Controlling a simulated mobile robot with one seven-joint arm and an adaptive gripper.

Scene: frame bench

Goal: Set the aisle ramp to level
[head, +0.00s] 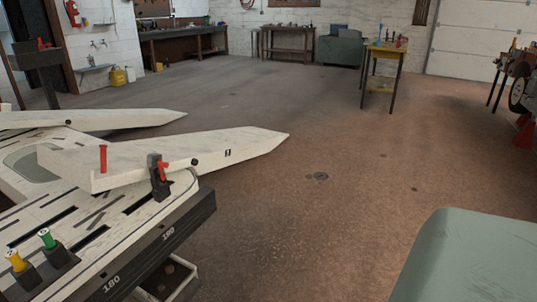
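A white ramp (200,152) with a tapered right end lies along the near part of a white frame bench (55,210) at the left, and reaches out over the floor. A second white ramp (90,118) lies farther back. A red pin (103,158) stands at the near ramp's left end. A black clamp with a red handle (162,173) stands at its near side, on the bench edge. I cannot tell the ramp's exact tilt, or which ramp is the aisle ramp. My gripper is not in view.
Yellow (16,261) and green (46,239) knobs stand in black holders on the bench's near corner. A pale green surface (470,265) fills the lower right. A yellow cart (382,65) stands farther back. The brown floor (300,210) between is clear.

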